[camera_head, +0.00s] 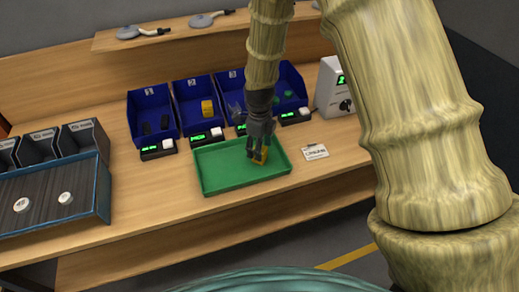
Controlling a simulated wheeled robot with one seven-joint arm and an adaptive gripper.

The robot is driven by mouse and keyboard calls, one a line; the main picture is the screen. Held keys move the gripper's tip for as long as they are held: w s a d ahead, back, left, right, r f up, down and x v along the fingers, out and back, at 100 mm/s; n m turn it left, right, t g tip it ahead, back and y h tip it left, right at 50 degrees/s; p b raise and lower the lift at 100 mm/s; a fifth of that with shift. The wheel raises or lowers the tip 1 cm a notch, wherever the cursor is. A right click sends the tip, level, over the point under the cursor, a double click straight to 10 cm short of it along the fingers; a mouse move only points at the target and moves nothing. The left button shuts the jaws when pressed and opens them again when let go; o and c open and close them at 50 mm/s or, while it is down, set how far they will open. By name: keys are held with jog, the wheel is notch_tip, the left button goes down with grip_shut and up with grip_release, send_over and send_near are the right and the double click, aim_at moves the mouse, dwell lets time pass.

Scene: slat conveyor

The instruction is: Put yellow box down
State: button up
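A small yellow box (260,156) is at the fingertips of my gripper (258,148), over the right half of the green tray (222,182). The fingers are around the box, and part of it is hidden behind them. I cannot tell whether the box touches the tray floor or hangs just above it. The rest of the green tray is empty.
Blue bins (137,104) stand in a row behind the tray; one holds a yellow item (207,107). Small displays (157,149) stand before them. A white card (315,152) and a white device (331,88) are right.

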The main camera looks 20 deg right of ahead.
notch_tip(320, 180, up, 11)
jog(key=b, duration=0.3)
jog(key=shift+f, duration=0.15)
dwell(0.4)
grip_shut()
dwell(1.3)
